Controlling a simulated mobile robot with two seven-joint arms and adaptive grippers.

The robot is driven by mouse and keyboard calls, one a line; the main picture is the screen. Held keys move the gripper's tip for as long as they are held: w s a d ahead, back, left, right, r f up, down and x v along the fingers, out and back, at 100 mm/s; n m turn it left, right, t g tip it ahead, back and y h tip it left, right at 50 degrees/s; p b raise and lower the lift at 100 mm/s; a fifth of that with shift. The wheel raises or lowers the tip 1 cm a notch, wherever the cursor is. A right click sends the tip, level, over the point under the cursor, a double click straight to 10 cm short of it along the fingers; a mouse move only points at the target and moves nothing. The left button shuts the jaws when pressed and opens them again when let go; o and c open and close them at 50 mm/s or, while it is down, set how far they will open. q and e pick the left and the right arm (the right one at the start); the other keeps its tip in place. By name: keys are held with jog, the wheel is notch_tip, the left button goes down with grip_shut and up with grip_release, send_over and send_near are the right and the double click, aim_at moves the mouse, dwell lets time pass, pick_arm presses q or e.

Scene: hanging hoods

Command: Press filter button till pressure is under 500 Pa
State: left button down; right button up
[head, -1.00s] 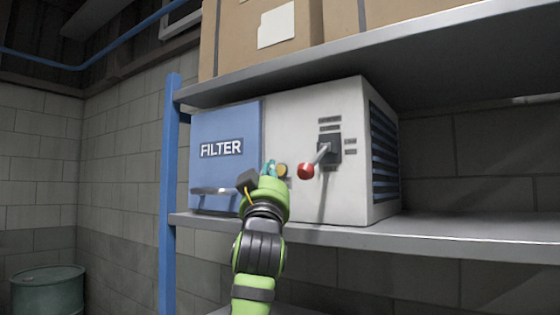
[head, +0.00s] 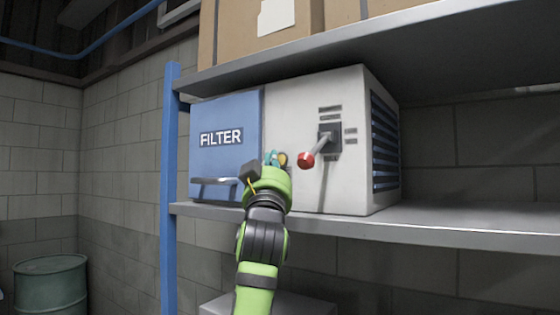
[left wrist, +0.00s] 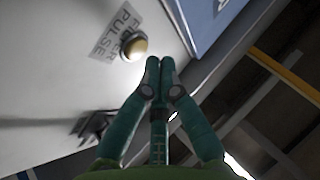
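The filter unit has a blue door marked FILTER (head: 221,137) and a white front panel (head: 290,115). The round yellowish filter button (head: 283,158) is low on this panel. In the left wrist view the button (left wrist: 133,46) has a label reading FILTER PULSE beside it. My left gripper (head: 271,158) is in front of the panel, just left of the button. In the left wrist view its teal fingers (left wrist: 160,66) are together and empty, with the tips beside the button; contact cannot be told. No pressure reading shows. My right gripper is not in view.
A lever with a red knob (head: 306,160) sticks out right of the button. The door handle (head: 216,182) is to the left. The unit stands on a grey shelf (head: 460,228) with a blue post (head: 169,200). Cardboard boxes (head: 290,35) are above. A green barrel (head: 50,285) stands lower left.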

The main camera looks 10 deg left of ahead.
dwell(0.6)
pick_arm(q)
jog(key=shift+w+d+p, duration=0.15)
jog(key=shift+w+p, duration=0.25)
jog(key=shift+w+d+p, duration=0.1)
jog(key=shift+w+p, duration=0.2)
jog(key=shift+p, duration=0.15)
dwell(0.5)
dwell(0.3)
jog(key=shift+s+f+b, duration=0.1)
jog(key=shift+s+b, duration=0.25)
jog(key=shift+b, duration=0.1)
jog(key=shift+s+a, duration=0.25)
jog(key=shift+s, duration=0.05)
